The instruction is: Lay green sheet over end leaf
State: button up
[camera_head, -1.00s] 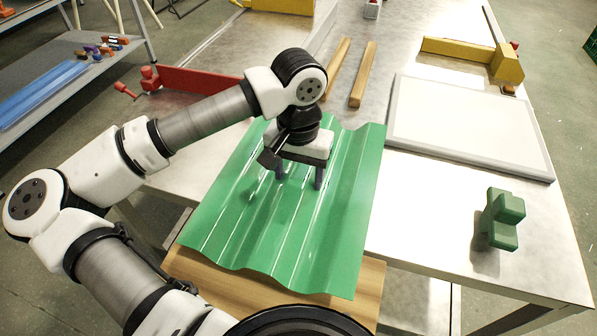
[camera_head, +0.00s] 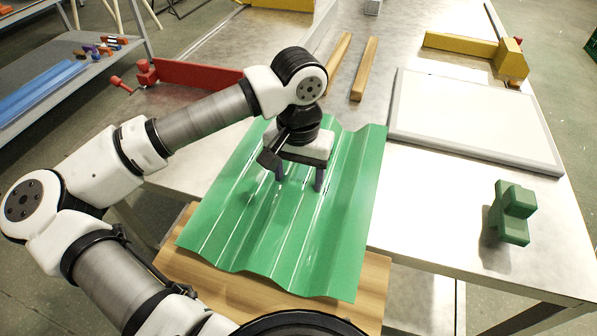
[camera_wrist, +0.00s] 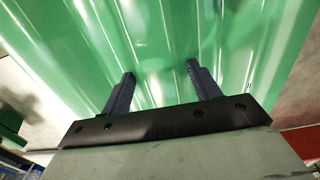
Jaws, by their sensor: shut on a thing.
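The green corrugated sheet (camera_head: 335,225) lies across the near end of the metal table and over a wooden leaf (camera_head: 205,280), in the head view. Bare wood shows at the sheet's lower left, front and lower right; the rest is covered. I cannot tell whether the sheet touches the wood. My gripper (camera_head: 298,186) is over the sheet's middle, pointing down, its two dark fingers shut on the sheet with a span of it between them. In the wrist view the fingers (camera_wrist: 160,75) meet the shiny green ribs (camera_wrist: 230,40).
A pale framed panel (camera_head: 475,118) and a green block (camera_head: 512,212) lie on the table's right side. Two wooden bars (camera_head: 364,70) lie beyond the sheet. A red clamp (camera_head: 190,80) is at the left edge, a yellow clamp (camera_head: 465,46) at the far right.

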jog(key=o, duration=1.4)
jog(key=shift+c, duration=0.2)
jog(key=shift+r, duration=0.1)
notch_tip(320, 180, up, 14)
jog(key=shift+f, duration=0.2)
